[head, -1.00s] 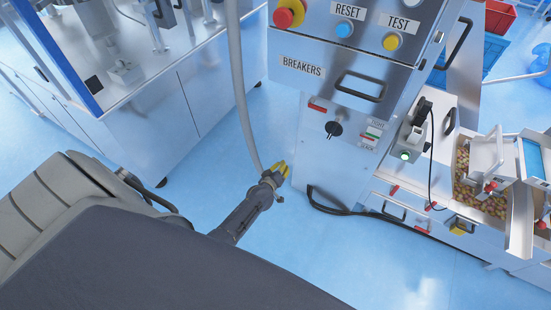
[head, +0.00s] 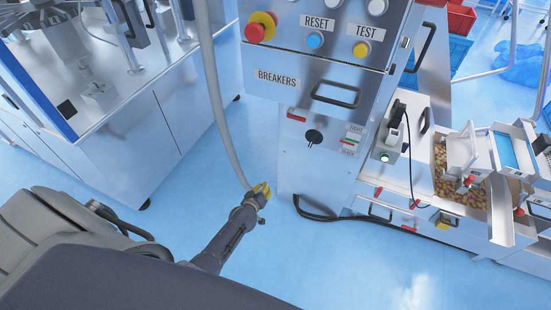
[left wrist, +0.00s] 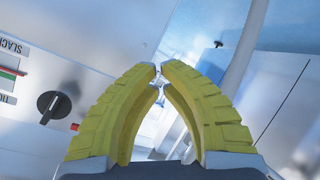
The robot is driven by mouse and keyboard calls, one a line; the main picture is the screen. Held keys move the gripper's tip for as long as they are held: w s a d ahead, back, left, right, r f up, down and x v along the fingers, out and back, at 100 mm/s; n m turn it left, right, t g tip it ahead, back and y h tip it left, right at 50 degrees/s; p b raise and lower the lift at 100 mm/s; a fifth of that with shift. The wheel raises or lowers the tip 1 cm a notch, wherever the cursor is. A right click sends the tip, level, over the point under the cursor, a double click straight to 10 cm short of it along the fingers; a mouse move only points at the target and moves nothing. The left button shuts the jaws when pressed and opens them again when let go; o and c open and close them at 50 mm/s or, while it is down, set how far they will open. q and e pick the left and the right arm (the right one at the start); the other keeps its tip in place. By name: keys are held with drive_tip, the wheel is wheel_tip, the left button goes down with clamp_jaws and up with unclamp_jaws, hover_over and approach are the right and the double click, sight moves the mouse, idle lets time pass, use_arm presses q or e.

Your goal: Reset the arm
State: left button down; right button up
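My left arm reaches in from the lower left of the head view. Its gripper (head: 262,190) with yellow fingers is in front of the lower left edge of the control cabinet (head: 290,185), apart from the black knob (head: 313,136). In the left wrist view the yellow fingers (left wrist: 160,72) curve together at their tips, with nothing held between them. The black knob (left wrist: 54,104) shows there at the left, beside a label with red and green marks (left wrist: 10,72). My right gripper is not in view.
A grey hose (head: 218,100) hangs down just behind the left gripper. A steel machine cabinet (head: 165,120) stands at the left. A black cable (head: 335,216) lies at the control cabinet's foot. A bin of snacks (head: 465,190) is at the right. Blue floor (head: 330,265) is open in front.

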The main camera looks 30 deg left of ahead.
use_arm(q)
drive_tip(key=s+d+f+m+g+h, duration=0.1)
drive_tip(key=s+d+f+m+g, duration=0.25)
drive_tip(key=s+f, duration=0.65)
drive_tip(key=s+d+f+m+g+h, duration=0.1)
drive_tip(key=s+d+f+m+g, duration=0.3)
drive_tip(key=s+f, duration=0.6)
drive_tip(key=s+f+m+g, duration=0.2)
drive_tip(key=s+f, duration=0.1)
drive_tip(key=s, duration=1.4)
drive_tip(key=s+f+m+g, duration=0.2)
drive_tip(key=s+f+m, duration=0.1)
drive_tip(key=s, duration=1.5)
drive_tip(key=shift+s+d+f, duration=0.15)
drive_tip(key=shift+d+f, duration=0.2)
drive_tip(key=shift+f, duration=0.3)
